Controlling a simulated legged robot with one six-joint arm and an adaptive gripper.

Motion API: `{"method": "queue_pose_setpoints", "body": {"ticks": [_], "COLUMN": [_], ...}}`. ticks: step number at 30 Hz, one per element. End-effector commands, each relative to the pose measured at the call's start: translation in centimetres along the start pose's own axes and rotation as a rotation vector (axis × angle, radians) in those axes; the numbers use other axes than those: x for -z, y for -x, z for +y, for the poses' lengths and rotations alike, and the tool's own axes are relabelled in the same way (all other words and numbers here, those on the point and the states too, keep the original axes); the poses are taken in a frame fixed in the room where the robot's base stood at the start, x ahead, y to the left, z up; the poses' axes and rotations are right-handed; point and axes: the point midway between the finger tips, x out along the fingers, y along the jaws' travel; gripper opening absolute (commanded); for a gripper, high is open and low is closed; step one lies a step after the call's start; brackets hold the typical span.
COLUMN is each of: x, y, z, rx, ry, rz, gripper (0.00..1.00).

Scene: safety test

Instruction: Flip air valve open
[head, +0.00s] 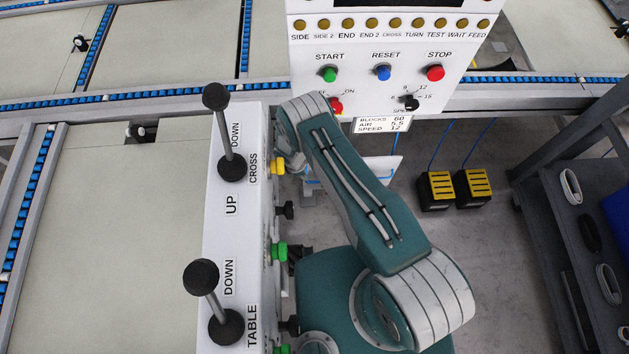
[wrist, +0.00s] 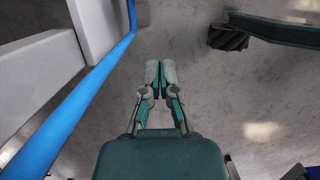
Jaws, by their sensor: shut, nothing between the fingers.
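My gripper (wrist: 160,66) is shut and empty in the wrist view, with its fingertips together over the grey floor. A blue tube or pipe (wrist: 85,98) runs diagonally to its left, apart from the fingers. I cannot make out an air valve for certain in either view. In the head view my gripper is hidden behind my teal arm, which reaches up along the right side of the white lever box (head: 213,190). Green knobs (head: 279,252) and a yellow knob (head: 277,166) stick out from that side of the box.
The white control panel (head: 390,55) stands ahead with START, RESET and STOP buttons. Yellow-black foot pedals (head: 437,190) lie on the floor to the right. A dark shelf rack (head: 575,200) stands at the far right. Between the pedals and my arm the floor is clear.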

Motion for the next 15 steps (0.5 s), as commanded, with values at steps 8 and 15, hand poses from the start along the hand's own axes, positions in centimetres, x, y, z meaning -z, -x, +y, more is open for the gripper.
{"method": "queue_pose_setpoints", "body": {"ticks": [8, 15], "x": [0.6, 0.5], "y": [-0.5, -3.7], "z": [0.0, 0.0], "rx": [0.000, 0.002], "ry": [-0.001, -0.002], "rz": [-0.011, -0.011], "gripper": [0.00, 0.00]}}
